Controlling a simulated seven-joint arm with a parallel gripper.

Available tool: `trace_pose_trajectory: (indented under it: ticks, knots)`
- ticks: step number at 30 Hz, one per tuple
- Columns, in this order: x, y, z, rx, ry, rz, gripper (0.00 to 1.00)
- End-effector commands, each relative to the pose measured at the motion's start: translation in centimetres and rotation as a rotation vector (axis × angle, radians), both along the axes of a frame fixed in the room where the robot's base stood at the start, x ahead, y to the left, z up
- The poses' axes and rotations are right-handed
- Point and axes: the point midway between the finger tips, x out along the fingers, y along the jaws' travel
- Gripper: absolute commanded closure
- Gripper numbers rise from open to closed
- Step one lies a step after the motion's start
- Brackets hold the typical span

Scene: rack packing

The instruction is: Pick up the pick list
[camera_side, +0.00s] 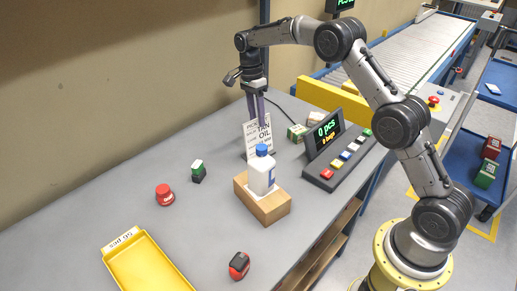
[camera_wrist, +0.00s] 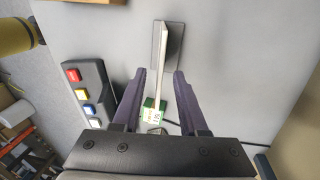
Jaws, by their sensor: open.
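The pick list (camera_side: 251,141) is a white printed card standing upright on the grey bench, behind a white bottle with a blue cap. In the wrist view the card (camera_wrist: 173,80) shows nearly edge-on as a thin pale strip, rising from a dark flat base (camera_wrist: 160,46). My gripper (camera_side: 257,112) points down over the card, its fingers overlapping the card's upper part in the side view. In the wrist view my gripper (camera_wrist: 160,73) is open, with one finger on each side of the card. A gap shows on both sides.
The white bottle (camera_side: 261,175) stands on a wooden block (camera_side: 270,208) in front of the card. A button panel with display (camera_side: 337,160) is at right, and small boxes (camera_side: 297,133) are behind it. A yellow tray (camera_side: 150,265) is at front left.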

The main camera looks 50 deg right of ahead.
Motion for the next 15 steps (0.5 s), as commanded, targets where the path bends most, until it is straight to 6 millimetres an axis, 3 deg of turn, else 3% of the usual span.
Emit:
trace_pose_trajectory:
  ticks: [3, 11, 15]
  knots:
    - [-0.3, 0.1, -1.8, 0.001, 0.003, 0.001, 0.57]
    - [-0.6, 0.2, -3.5, 0.000, 0.001, 0.001, 0.57]
    - [-1.0, 0.6, -5.6, 0.001, 0.003, 0.002, 0.57]
